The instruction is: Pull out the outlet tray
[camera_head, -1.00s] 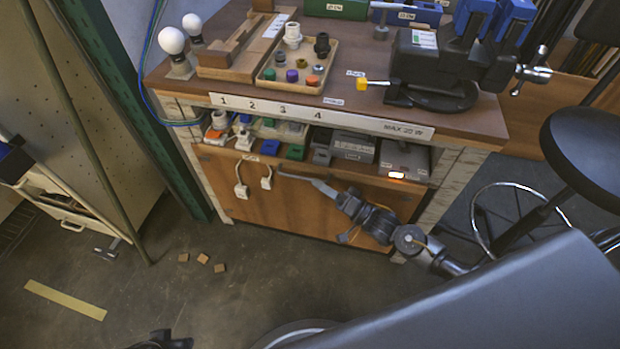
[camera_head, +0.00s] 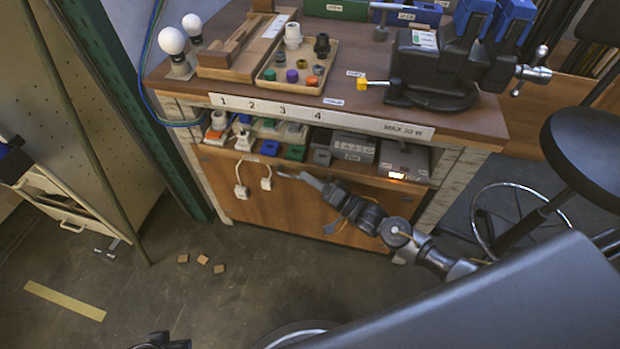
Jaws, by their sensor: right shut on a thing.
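The outlet tray (camera_head: 282,163) sits in the open shelf under the workbench top, with a thin wooden front edge. White, blue and green sockets or plugs show in it. Two white plugs (camera_head: 241,191) hang on cords over its front. My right gripper (camera_head: 283,174) reaches in from the right, its thin fingers at the tray's front edge, just right of the hanging plugs. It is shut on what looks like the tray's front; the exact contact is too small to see. A black part, likely my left gripper (camera_head: 162,341), is cut off at the bottom edge; its fingers cannot be made out.
The bench top holds bulbs, a parts tray (camera_head: 330,85) and a vise (camera_head: 440,65). A stool (camera_head: 590,150) stands right. Floor before the bench is mostly clear, with small wooden blocks (camera_head: 202,259).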

